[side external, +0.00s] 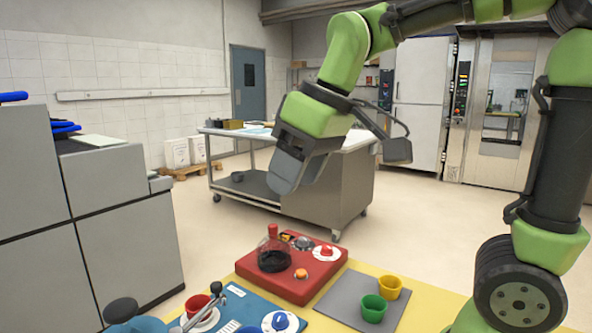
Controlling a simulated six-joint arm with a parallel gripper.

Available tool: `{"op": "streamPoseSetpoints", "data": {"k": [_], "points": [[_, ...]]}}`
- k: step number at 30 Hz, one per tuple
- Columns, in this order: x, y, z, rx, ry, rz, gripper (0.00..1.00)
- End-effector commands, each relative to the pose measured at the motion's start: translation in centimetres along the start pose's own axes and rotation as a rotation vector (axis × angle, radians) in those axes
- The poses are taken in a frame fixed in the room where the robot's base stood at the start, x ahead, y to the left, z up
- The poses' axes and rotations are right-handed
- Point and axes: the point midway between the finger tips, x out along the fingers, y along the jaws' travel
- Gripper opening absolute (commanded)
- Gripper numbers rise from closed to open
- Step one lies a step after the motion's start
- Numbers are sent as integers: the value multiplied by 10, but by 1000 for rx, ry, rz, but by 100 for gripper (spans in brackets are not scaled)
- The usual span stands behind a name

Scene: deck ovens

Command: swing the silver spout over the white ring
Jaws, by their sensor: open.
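My gripper (288,182) hangs high above the work table, pointing down and slightly left. It is open and holds nothing. The silver spout (198,309) is a thin bar at the bottom left, on the blue board (238,300). It slants up to the right, in front of a red cup (196,302). A white ring (208,323) shows partly below the red cup and the spout; they hide much of it. My gripper is far above the spout and apart from everything.
A blue knob (281,321) sits at the front. Grey cabinets (130,235) rise at left.

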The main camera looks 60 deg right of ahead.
Motion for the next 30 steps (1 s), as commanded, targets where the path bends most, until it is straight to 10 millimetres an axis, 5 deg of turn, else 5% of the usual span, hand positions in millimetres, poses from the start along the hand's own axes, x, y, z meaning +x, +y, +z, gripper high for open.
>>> {"op": "streamPoseSetpoints", "data": {"k": [1,7,11,18,26,27,30], "points": [[0,0,0,0,0,0,46],[3,1,1,19,-13,-5,0],[26,5,11,234,-138,-56,0],[100,12,50,1301,-701,-232,0],[157,37,56,2554,-1462,-390,0],[165,46,56,-2663,1560,410,0],[183,67,58,-2259,1414,367,0]]}}
